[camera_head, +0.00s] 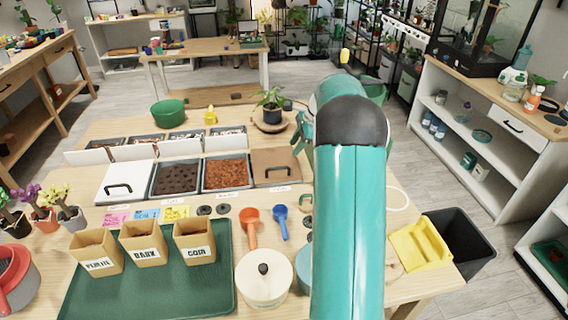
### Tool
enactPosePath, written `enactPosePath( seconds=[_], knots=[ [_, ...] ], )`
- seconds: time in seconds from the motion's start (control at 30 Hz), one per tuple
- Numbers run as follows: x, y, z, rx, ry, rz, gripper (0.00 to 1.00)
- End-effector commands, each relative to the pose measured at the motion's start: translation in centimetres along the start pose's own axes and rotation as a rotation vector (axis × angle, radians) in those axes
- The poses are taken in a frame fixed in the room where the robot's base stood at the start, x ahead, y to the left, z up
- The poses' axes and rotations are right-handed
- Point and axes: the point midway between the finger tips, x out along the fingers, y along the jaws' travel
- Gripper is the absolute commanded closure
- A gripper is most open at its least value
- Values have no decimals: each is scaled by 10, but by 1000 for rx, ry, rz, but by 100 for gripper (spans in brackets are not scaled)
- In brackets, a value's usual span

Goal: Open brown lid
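The brown lid (268,158) lies flat over the rightmost bin in the front row, with a black bar handle towards its front edge. It looks closed, and a small label sits in front of it. My teal arm with a dark joint stands just right of the lid and hides what is behind it. Teal parts that seem to belong to my gripper (301,132) show at the arm's left edge, right of and above the lid. Most of the gripper is hidden, so its fingers and opening cannot be made out.
Left of the brown lid are an open bin of reddish bark (226,172), an open bin of dark soil (177,178) and a white lid (113,177). A potted plant (271,106) stands behind. An orange scoop (249,226) and blue scoop (280,221) lie in front.

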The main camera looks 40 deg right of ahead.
Motion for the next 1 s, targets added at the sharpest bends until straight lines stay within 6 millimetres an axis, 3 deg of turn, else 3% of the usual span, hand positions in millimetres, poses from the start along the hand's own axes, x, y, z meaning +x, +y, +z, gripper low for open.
enactPosePath(
  seconds=[0.3,0.5,0.87,0.9,1.0],
  knots=[
    [64,1,0,-1,0,2,67],
    [92,0,1,-3,0,1,67],
    [100,0,0,-3,1,-1,67],
    [100,0,0,-3,1,-1,69],
    [100,0,0,-3,1,-1,88]
  ],
)
